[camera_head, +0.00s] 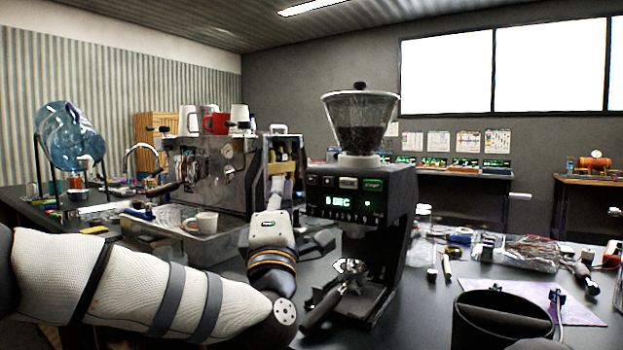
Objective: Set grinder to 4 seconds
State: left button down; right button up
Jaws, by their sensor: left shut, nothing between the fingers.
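The black grinder (372,222) stands on the dark counter at the middle, with a clear hopper (360,120) of beans on top. The green display (339,199) seems to read "8 SEC", though the digit is small. My left gripper (278,190) is shut and empty, just left of the grinder panel and apart from it in the picture. Its fingertips are small and partly hidden behind my wrist. My right gripper is out of view.
A portafilter (338,292) sits at the grinder's base. An espresso machine (208,172) with cups on top stands behind my left arm. A black round container (500,322) is at the front right, near a purple mat (575,308). Loose tools and parts lie at the right.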

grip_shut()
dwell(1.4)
